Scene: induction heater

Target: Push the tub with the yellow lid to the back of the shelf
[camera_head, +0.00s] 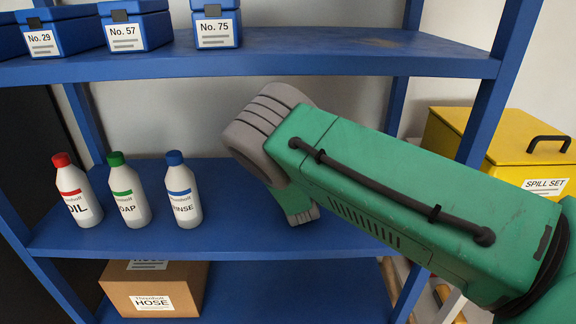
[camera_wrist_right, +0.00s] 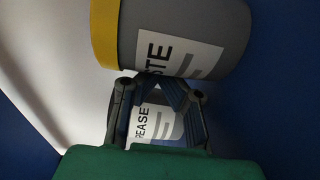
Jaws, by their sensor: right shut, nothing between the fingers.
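The tub with the yellow lid shows large in the right wrist view. It has a grey body (camera_wrist_right: 190,25), a yellow lid (camera_wrist_right: 104,40) and a white label, partly cut off, ending in "STE". My right gripper (camera_wrist_right: 155,84) is shut and empty, close against the label side of the tub; I cannot tell whether it touches. A second grey tub (camera_wrist_right: 172,128), its label reading "EASE", shows between the finger links. In the head view my right arm hides both tubs, and its fingers do not show. My left gripper is not in view.
Three bottles, red-capped (camera_head: 78,200), green-capped (camera_head: 128,200) and blue-capped (camera_head: 182,200), stand left on the middle shelf (camera_head: 235,235). Blue boxes (camera_head: 135,25) stand on the upper shelf (camera_head: 340,55). A cardboard box (camera_head: 150,285) is below; a yellow case (camera_head: 500,135) stands at right.

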